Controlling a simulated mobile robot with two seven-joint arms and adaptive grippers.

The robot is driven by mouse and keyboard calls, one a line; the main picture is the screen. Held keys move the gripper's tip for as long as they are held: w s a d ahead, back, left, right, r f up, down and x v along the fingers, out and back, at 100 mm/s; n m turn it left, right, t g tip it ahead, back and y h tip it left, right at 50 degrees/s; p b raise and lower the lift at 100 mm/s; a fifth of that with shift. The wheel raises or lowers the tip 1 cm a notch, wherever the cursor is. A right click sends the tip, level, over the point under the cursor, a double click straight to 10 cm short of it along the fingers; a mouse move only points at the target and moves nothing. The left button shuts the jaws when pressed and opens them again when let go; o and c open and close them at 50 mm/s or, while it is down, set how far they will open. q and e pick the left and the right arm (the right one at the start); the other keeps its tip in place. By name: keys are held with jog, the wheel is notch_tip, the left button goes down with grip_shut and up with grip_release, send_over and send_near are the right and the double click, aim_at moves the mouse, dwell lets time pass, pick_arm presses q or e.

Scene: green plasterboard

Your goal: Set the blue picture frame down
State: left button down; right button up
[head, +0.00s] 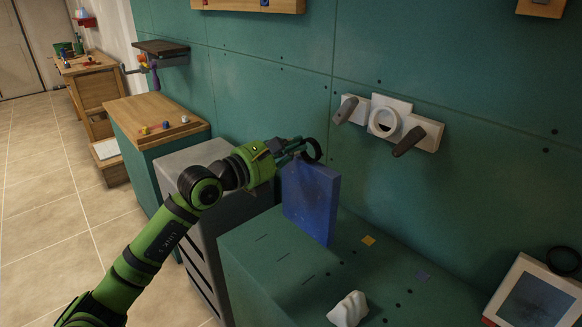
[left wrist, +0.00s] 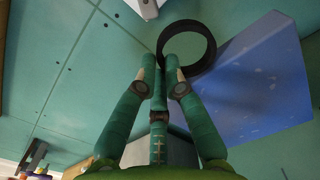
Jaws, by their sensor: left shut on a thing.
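The blue picture frame (head: 312,202) is an upright blue panel above the green cabinet top (head: 262,262). A black ring (head: 312,151) shows at its upper edge. My left gripper (head: 302,148) reaches in from the left and is shut at this ring. In the left wrist view the fingers (left wrist: 160,68) meet at the ring (left wrist: 208,62), and the speckled blue face (left wrist: 255,85) lies to their right. I cannot tell whether the lower edge touches the cabinet top. My right gripper is not in view.
A white-rimmed frame (head: 508,296) with a black ring stands at the lower right. A white lump (head: 348,309) lies at the front, near small yellow and blue squares. White wall fittings (head: 388,120) with dark handles stick out above. A grey drawer unit (head: 190,158) stands left.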

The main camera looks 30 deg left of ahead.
aim_at(293, 163)
pick_arm(q)
jog(key=f, duration=0.2)
jog(key=a+f, duration=0.1)
jog(key=f, duration=0.1)
jog(key=shift+a+f, duration=0.1)
jog(key=shift+f, duration=0.2)
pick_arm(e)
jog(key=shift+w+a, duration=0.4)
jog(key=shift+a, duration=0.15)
pick_arm(q)
jog(key=shift+f, duration=0.15)
jog(key=c, duration=1.3)
grip_release()
jog(key=shift+c, duration=0.2)
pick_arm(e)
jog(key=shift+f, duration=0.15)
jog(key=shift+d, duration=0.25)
